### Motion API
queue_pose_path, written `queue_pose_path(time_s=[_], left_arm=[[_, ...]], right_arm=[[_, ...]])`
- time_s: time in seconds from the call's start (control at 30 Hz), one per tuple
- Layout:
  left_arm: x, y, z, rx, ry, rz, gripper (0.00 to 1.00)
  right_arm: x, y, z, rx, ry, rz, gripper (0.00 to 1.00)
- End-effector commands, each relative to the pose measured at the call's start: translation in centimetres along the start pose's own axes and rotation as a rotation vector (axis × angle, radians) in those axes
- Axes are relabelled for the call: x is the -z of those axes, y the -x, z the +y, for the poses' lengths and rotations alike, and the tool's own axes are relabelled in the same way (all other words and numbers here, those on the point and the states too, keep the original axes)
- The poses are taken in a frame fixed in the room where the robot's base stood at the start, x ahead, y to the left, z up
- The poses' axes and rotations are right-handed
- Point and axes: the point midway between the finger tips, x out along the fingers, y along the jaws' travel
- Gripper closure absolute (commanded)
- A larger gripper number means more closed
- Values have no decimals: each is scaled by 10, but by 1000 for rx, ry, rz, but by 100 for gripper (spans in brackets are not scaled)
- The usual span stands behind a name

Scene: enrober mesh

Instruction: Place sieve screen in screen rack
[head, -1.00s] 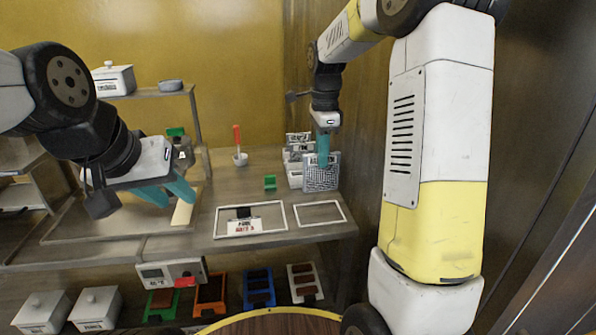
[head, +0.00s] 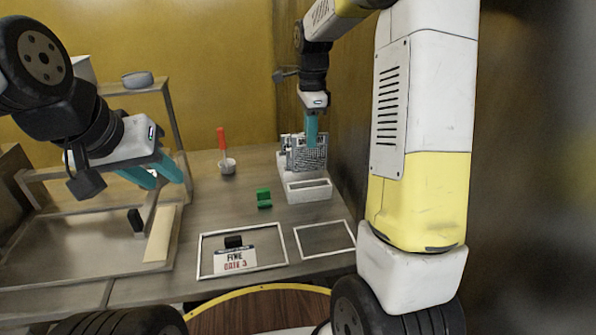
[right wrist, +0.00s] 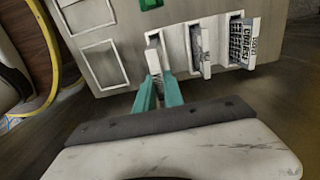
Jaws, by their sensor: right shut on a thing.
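My right gripper (head: 311,130) is shut on a grey mesh sieve screen (head: 306,158). It holds the screen upright above the white screen rack (head: 309,194) at the back right of the table. The rack's front slot shows open below the screen in the head view. In the right wrist view, the gripper (right wrist: 158,92) holds the screen's pale edge (right wrist: 153,66) by the leftmost slot; its depth there cannot be told. The middle slot holds a grey screen (right wrist: 199,48) and the right slot a mesh screen (right wrist: 242,42). My left gripper (head: 155,172) is open and empty at the left.
Two white outlined rectangles (head: 324,257) lie at the table's front; the left one holds a "FINE" label plate (head: 235,260) and a black block. A green block (head: 263,198) and a cup (head: 228,167) with a red-handled tool stand behind. A wall is close right of the rack.

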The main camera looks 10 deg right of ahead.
Motion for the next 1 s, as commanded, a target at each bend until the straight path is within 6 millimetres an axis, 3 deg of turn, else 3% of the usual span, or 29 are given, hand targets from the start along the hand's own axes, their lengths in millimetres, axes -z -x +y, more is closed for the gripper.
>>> queue_pose_path(time_s=[0.2,0.43,0.6,1.0], left_arm=[[0,0,0,0,0,0,65],[0,0,0,0,0,0,65],[0,0,0,0,0,0,65],[0,0,0,0,0,0,65]], right_arm=[[0,-42,1,-5,1,0,100],[0,-61,1,-3,1,0,100],[1,-85,2,-6,-1,0,100],[0,-94,1,-3,0,0,100]])
